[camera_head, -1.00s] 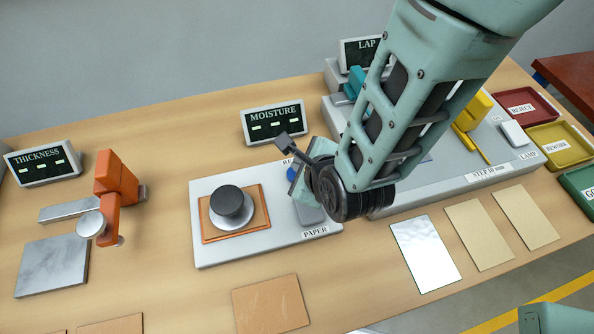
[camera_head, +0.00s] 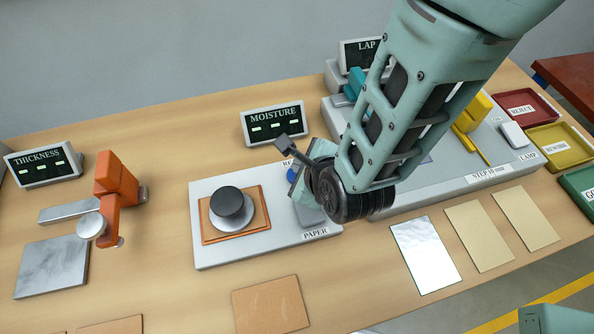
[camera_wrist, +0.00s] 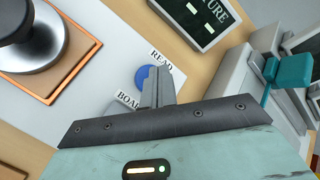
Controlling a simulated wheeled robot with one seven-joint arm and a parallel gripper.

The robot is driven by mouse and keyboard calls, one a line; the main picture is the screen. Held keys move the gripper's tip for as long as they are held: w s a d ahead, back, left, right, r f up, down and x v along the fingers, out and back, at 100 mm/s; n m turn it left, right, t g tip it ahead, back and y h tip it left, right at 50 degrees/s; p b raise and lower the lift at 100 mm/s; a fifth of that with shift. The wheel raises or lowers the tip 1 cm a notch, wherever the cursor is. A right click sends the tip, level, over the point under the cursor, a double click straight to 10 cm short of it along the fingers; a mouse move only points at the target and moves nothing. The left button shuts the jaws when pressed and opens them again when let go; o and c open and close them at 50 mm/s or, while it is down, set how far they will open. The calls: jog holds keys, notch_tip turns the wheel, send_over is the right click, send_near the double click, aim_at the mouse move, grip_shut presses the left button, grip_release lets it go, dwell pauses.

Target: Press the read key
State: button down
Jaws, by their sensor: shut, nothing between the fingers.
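The read key is a round blue button (camera_wrist: 143,77) beside the "READ" label in the wrist view. A sliver of the blue button (camera_head: 291,174) shows in the head view, next to my wrist. It sits on the light grey moisture unit (camera_head: 210,256). My gripper (camera_wrist: 160,71) is shut and empty. In the wrist view its fingertips overlap the right side of the button. I cannot tell whether they touch it. In the head view the fingertips are not clear. The moisture display (camera_head: 273,122) shows short green dashes.
A dark knob on a silver weight (camera_head: 231,205) stands on an orange-edged square, left of the button. The "BOARD" label (camera_wrist: 127,101) is close to the fingers. The lap unit (camera_head: 440,190) stands to the right. Sample sheets (camera_head: 270,304) lie in front.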

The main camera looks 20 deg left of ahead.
jog(key=shift+f, duration=0.2)
dwell(0.6)
jog(key=shift+f+b, duration=0.25)
jog(key=shift+b, duration=0.4)
jog(key=shift+f+b, duration=0.45)
jog(key=shift+b, duration=0.05)
dwell(0.4)
dwell(0.3)
jog(key=shift+r+p, duration=0.45)
jog(key=shift+r, duration=0.4)
jog(key=shift+r, duration=0.15)
jog(key=shift+r+p, duration=1.55)
jog(key=shift+r, duration=0.9)
jog(key=shift+f, duration=0.1)
